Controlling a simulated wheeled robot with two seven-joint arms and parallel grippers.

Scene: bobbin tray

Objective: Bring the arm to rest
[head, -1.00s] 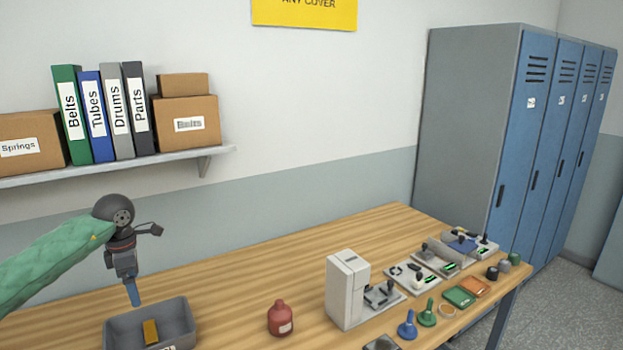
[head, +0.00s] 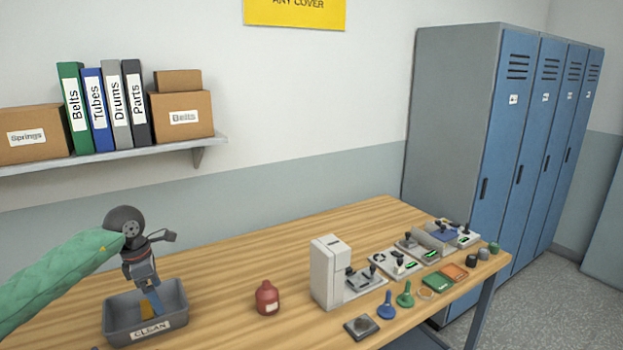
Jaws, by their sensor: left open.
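My left gripper (head: 153,304) hangs from my green-sleeved arm at the left of the head view. The gripper is open. A yellow block (head: 145,309) lies in the tray just left of the fingers and is partly hidden by them; I cannot tell whether they touch. My right gripper is not in view.
A red bottle (head: 267,298) stands right of the tray. A white machine (head: 327,272), blue (head: 386,307) and green (head: 405,296) handled pieces and several small devices fill the table's right part. A shelf (head: 110,157) with binders and boxes hangs behind. The back-middle tabletop is clear.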

